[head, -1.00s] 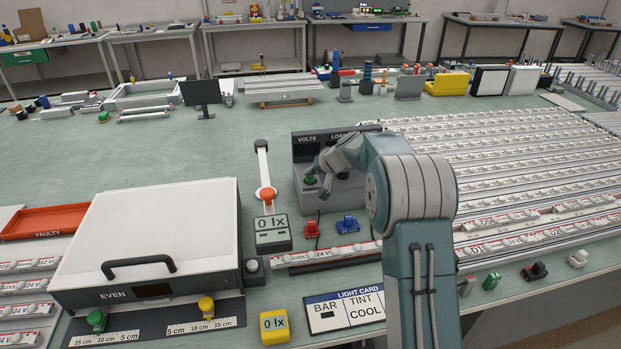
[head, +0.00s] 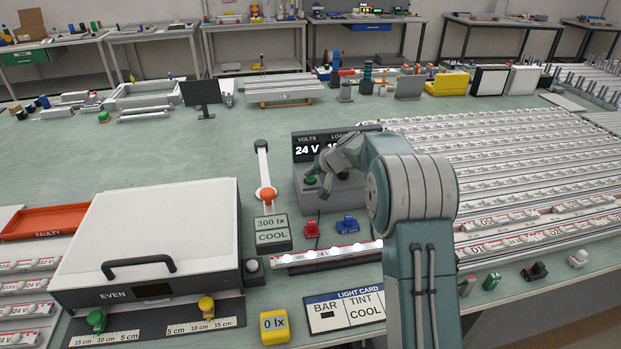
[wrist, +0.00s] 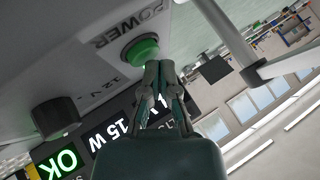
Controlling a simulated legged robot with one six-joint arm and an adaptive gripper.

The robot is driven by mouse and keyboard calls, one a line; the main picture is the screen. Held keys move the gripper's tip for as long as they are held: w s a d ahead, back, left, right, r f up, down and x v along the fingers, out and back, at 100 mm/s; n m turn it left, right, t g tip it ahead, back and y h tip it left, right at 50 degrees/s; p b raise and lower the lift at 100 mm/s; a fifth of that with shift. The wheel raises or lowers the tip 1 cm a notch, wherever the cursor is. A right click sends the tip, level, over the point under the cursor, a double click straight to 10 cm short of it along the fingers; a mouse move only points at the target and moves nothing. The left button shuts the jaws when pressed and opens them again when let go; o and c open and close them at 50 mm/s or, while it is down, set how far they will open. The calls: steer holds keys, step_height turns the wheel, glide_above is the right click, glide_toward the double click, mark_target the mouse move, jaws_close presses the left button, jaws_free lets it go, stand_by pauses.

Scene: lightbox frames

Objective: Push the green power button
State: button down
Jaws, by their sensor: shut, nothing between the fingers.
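The green power button (head: 311,180) sits on the sloped front of the grey power supply (head: 332,195), and in the wrist view it shows as a round green button (wrist: 142,50) beside the word POWER. My gripper (wrist: 152,68) is shut and empty. Its fingertips are at the edge of the button; I cannot tell whether they touch it. In the head view my gripper (head: 316,174) is small and partly merged with the wrist behind the button. The supply's display (head: 308,149) is lit and reads 24 V; in the wrist view it also shows 15 W and a green OK (wrist: 57,166).
A black knob (wrist: 55,117) is beside the button. A lit light bar (head: 325,254) lies in front, partly behind my arm. A meter (head: 272,236) reads 300 lx COOL. Red (head: 312,229) and blue (head: 347,225) clips stand before the supply. A large white box (head: 150,230) is left.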

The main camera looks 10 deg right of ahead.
mark_target(311, 180)
steer(key=shift+r, duration=3.05)
steer(key=shift+s+r, duration=0.2)
steer(key=s+a+r+h, duration=0.1)
steer(key=s+r, duration=0.2)
steer(key=s, duration=0.4)
steer(key=s+a+r+n+g, duration=0.1)
steer(key=s+r, duration=0.3)
steer(key=s, duration=0.4)
steer(key=s+a+r+h, duration=0.1)
steer(key=s+r, duration=0.2)
steer(key=s, duration=0.4)
steer(key=s+d+f+h, duration=0.1)
steer(key=s+f, duration=0.1)
steer(key=s, duration=1)
steer(key=s+d+f+h, duration=0.1)
steer(key=s+f+h, duration=0.1)
steer(key=s, duration=1.1)
steer(key=shift+d+f+n+g, duration=0.3)
steer(key=shift+d+n+g, duration=0.1)
